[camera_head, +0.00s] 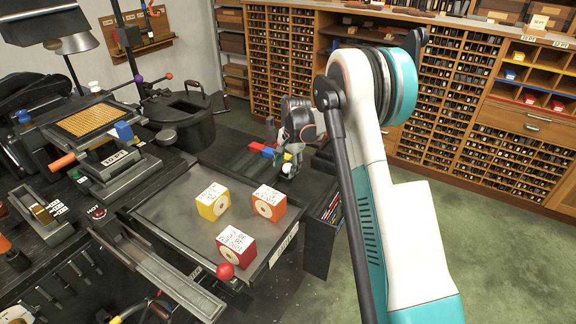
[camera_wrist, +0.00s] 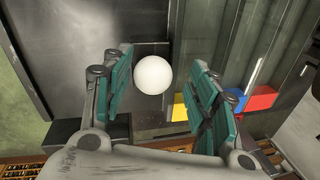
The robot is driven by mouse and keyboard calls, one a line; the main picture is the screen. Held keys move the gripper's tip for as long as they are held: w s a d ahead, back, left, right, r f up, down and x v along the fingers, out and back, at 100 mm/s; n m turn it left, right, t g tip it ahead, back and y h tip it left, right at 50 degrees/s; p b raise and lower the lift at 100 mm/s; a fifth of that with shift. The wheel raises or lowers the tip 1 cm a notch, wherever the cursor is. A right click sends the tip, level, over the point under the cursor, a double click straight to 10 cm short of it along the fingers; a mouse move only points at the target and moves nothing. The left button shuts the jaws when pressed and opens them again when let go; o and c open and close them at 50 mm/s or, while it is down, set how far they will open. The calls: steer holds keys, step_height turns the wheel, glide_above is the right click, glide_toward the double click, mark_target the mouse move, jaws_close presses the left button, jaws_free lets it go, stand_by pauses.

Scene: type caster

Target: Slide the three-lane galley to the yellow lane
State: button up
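A white ball knob (camera_wrist: 153,75) lies between my gripper's (camera_wrist: 161,62) two teal-padded fingers in the wrist view. The fingers are apart, with a gap showing at the right of the ball; whether the left pad touches it I cannot tell. In the head view my gripper (camera_head: 290,157) points down over the knob (camera_head: 287,168). A yellow marker (camera_wrist: 180,108) shows beside the knob, partly behind the right finger. Blue (camera_wrist: 234,100) and red (camera_wrist: 263,98) markers lie farther right. In the head view the red marker (camera_head: 254,146) is farthest from the knob. The galley's outline is unclear under my gripper.
A grey metal slab (camera_head: 163,216) holds yellow (camera_head: 213,202), orange (camera_head: 268,203) and red (camera_head: 236,247) blocks. A dark round pot (camera_head: 185,125) stands behind it. A bin with coloured sticks (camera_head: 329,208) is right of the slab. Wooden drawer cabinets (camera_head: 470,110) line the back.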

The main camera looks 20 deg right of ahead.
steer(key=shift+d, duration=0.1)
step_height(320, 180, up, 12)
steer(key=s+d, duration=0.1)
steer(key=s, duration=0.1)
stand_by(0.3)
steer(key=shift+s+f, duration=0.1)
steer(key=s+a+r+n+t, duration=0.1)
steer(key=s+a+r+n, duration=0.25)
steer(key=s+r, duration=0.45)
steer(key=s+a+r+n+t, duration=0.15)
steer(key=s+a+r, duration=0.35)
steer(key=s, duration=0.5)
steer(key=s+a+f+n+t, duration=0.1)
steer(key=s+n, duration=0.1)
steer(key=s, duration=0.5)
steer(key=s+a+f+n, duration=0.1)
steer(key=s+n, duration=0.2)
steer(key=s, duration=0.4)
steer(key=s+a+f+n+t+h, duration=0.1)
steer(key=s+n, duration=0.1)
steer(key=s, duration=0.5)
steer(key=shift+s+a+n+t, duration=0.3)
steer(key=shift+s+a+t, duration=0.05)
